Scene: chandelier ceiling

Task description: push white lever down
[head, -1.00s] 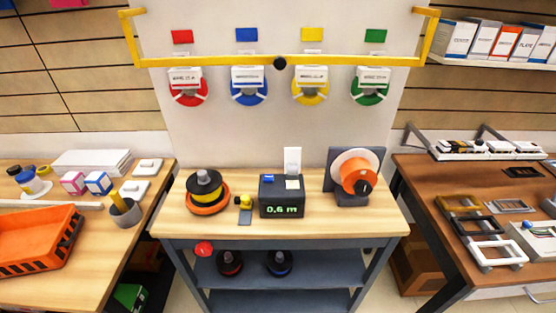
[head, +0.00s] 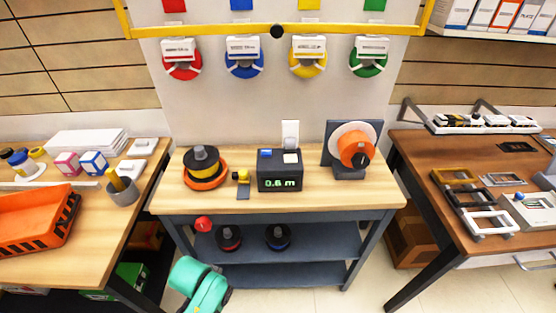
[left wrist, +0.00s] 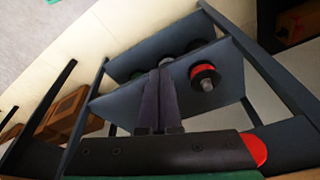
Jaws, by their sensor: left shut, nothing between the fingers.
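A dark box with a green "0.6 m" display (head: 280,177) stands on the middle workbench. An upright white piece that looks like the white lever (head: 290,134) rises at the back of this box. It is not seen in the left wrist view. My left arm enters low in the head view as a teal link in front of the bench, and its fingertips cannot be made out there. In the left wrist view my left gripper (left wrist: 160,73) is shut and empty, in front of the bench's lower shelves, apart from the box. My right gripper is not in view.
An orange-and-black spool (head: 203,167) and a small yellow-and-black device (head: 242,184) stand left of the box. A stand with an orange reel (head: 357,149) is at right. A red button (head: 203,223) sits on the bench's front edge. The bench top before the box is clear.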

